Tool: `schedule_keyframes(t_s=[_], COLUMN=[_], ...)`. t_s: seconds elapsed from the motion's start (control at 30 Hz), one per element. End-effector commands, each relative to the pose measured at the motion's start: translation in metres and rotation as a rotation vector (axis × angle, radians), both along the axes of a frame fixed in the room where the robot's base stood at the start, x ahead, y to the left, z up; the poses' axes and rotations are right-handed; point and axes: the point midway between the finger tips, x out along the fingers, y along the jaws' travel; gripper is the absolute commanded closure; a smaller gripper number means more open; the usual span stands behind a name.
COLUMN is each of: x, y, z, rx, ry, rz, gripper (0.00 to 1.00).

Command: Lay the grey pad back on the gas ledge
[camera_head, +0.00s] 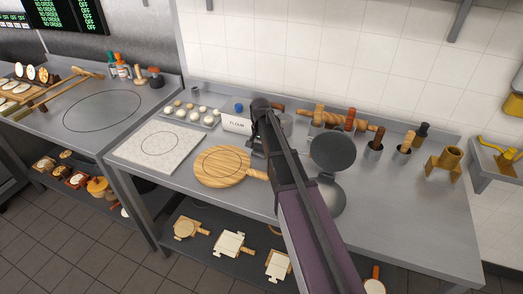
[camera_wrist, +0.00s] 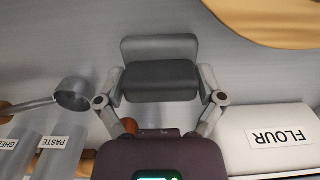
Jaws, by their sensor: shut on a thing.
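The grey pad (camera_wrist: 160,82) is between the fingers of my gripper (camera_wrist: 162,88) in the wrist view. It has a dark block face with a lighter grey part beyond it. My gripper is shut on it, over the steel counter. In the head view my gripper (camera_head: 258,145) is above the counter near the flour box, and my arm hides much of it; the pad is hard to make out there. A grey ledge (camera_head: 503,177) with a yellow tap (camera_head: 497,147) is on the wall at the far right, apart from my gripper; it looks like the gas ledge.
A round wooden board (camera_head: 218,168) lies left of my arm. The flour box (camera_head: 236,123) is close by; it also shows in the wrist view (camera_wrist: 275,135). A small ladle (camera_wrist: 74,94) and labelled pots are at left there. An open round press (camera_head: 332,152) stands right of my arm.

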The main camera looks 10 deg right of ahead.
Motion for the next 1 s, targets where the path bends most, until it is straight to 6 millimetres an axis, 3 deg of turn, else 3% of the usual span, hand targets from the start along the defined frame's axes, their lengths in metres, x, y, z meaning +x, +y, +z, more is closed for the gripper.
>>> schedule_keyframes(t_s=[0.17, 0.3, 0.37, 1.0], x=[-0.004, -0.004, -0.003, -0.002], y=[-0.001, -0.001, -0.001, -0.001], z=[0.001, 0.006, 0.009, 0.072], rx=[-0.001, -0.002, -0.001, -0.001], ry=[0.007, 0.007, 0.007, 0.003], rz=[0.000, -0.001, -0.001, -0.001], gripper=[0.67, 0.78, 0.78, 0.79])
